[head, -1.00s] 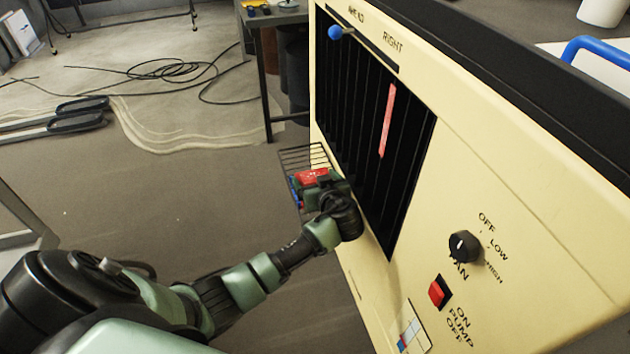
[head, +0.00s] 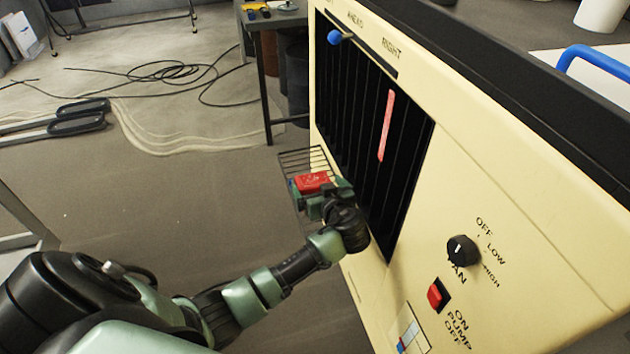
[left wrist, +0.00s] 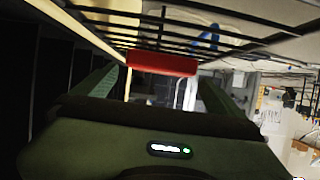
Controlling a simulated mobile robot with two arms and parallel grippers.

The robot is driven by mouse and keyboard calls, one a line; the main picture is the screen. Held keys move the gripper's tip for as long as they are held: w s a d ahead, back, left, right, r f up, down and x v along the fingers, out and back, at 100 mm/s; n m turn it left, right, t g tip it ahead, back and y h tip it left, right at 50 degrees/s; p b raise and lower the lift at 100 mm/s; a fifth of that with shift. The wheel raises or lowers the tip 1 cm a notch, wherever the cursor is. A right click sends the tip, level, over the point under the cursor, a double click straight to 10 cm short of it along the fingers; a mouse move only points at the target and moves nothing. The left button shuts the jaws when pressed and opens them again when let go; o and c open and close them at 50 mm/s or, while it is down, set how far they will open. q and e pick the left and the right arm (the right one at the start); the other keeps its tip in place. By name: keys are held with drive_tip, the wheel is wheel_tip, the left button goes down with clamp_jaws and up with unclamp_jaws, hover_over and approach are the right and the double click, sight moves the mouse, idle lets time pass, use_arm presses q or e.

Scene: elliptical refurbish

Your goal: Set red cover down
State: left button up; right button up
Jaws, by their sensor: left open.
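The red cover (head: 312,182) lies at the wire rack (head: 303,160) on the side of the cream machine. In the left wrist view the red cover (left wrist: 162,62) shows as a red bar against the rack's dark wires (left wrist: 190,30). My left gripper (head: 318,200) is just on the near side of the cover. In the left wrist view its two fingers (left wrist: 158,85) are spread apart with a gap between them, and the cover shows beyond the gap. The contact between cover and rack is too small to tell. My right gripper is not in view.
The cream machine (head: 500,180) with its black slatted grille (head: 370,130) stands close to the right of my left arm. A fan knob (head: 462,251) and a red pump switch (head: 438,295) are on its face. Open floor (head: 200,205) lies to the left.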

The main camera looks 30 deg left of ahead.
use_arm(q)
drive_tip(key=p+v, duration=0.1)
drive_tip(key=v, duration=0.5)
drive_tip(key=shift+v, duration=1.4)
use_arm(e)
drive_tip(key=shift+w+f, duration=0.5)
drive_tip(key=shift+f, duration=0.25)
